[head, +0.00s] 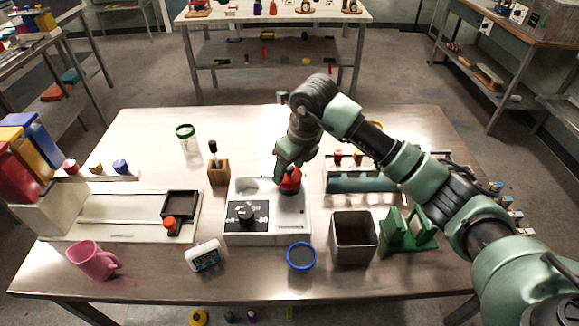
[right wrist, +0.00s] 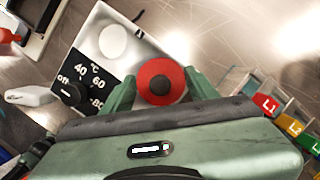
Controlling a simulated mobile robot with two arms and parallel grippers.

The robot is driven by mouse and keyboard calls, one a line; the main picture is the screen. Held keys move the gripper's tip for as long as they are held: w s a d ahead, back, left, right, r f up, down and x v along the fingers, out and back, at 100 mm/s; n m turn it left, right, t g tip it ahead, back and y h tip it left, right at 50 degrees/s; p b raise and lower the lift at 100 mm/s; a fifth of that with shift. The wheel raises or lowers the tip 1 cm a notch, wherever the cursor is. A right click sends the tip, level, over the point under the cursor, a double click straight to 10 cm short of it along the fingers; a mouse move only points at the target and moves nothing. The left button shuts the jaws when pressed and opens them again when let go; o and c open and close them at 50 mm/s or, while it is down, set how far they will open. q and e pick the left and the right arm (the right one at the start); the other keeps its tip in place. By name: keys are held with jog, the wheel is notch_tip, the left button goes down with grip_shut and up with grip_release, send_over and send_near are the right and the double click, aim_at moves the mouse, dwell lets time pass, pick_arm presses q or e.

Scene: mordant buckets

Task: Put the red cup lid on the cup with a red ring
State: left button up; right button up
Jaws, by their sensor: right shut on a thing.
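My right gripper (head: 287,168) is shut on the red cup lid (head: 290,182), over the right side of a white bath with a dial (head: 266,232). In the right wrist view the lid (right wrist: 152,88) is a red disc with a dark round knob, between the two green fingers of the gripper (right wrist: 160,92). No cup with a red ring shows clearly. What is directly under the lid is hidden, and I cannot tell whether it touches anything. My left gripper is not in view.
A green-ringed cup (head: 189,149) stands at the back left and a blue-ringed cup (head: 301,265) at the front. A grey square bin (head: 353,245), green stand (head: 407,238), white timer (head: 204,256) and pink mug (head: 92,262) are nearby.

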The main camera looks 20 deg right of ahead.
jog(key=shift+f, duration=0.35)
jog(key=o, duration=1.4)
jog(key=shift+b, duration=0.3)
jog(key=shift+d+r, duration=0.1)
jog(key=shift+r, duration=0.3)
jog(key=b+v, duration=0.2)
jog(key=v, duration=0.5)
jog(key=shift+r, duration=0.1)
